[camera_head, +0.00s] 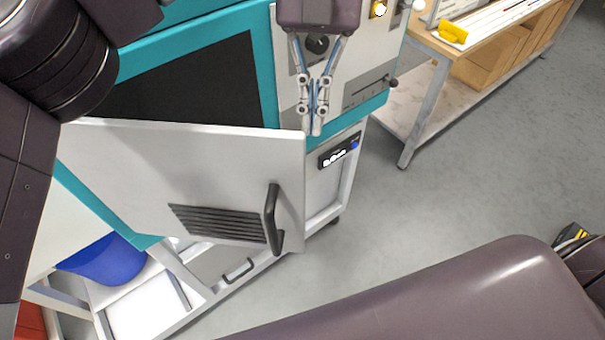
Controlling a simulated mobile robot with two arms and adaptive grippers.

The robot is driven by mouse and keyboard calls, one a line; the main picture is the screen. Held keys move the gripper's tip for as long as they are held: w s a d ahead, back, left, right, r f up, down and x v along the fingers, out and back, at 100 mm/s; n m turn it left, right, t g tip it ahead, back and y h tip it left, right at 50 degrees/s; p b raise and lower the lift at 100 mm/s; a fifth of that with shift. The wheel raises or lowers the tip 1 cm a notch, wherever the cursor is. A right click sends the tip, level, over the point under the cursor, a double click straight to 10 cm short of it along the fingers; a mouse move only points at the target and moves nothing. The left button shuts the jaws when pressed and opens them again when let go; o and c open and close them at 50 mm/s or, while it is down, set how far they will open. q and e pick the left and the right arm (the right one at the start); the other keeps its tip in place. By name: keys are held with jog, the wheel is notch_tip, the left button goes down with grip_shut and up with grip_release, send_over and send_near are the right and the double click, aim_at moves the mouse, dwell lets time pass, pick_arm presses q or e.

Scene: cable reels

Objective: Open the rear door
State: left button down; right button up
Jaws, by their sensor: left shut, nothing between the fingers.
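A light grey door panel (140,165) with dark vent slats and a dark vertical handle (271,220) stands swung out from the teal and white machine (262,60). Whether this is the rear door I cannot tell. A dark opening or window (190,85) shows behind the panel's top edge. My left gripper (316,132) points down just beyond the panel's upper right corner, in front of the machine's control face. Its fingers are together and empty, apart from the handle. My right gripper is not seen clearly.
A wooden workbench (490,45) with a yellow item (452,31) stands at the upper right. A blue bin (105,260) sits under the panel at the lower left. Grey floor (440,190) lies open right of the machine.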

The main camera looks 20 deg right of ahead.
aim_at(302, 176)
pick_arm(q)
jog(key=s+a+f, duration=0.1)
jog(key=f, duration=0.1)
jog(key=s+a+f+p, duration=0.1)
jog(key=s+f, duration=0.1)
jog(key=s+a+f+p, duration=0.1)
jog(key=s+f, duration=0.1)
jog(key=shift+s+a, duration=0.1)
dwell(0.6)
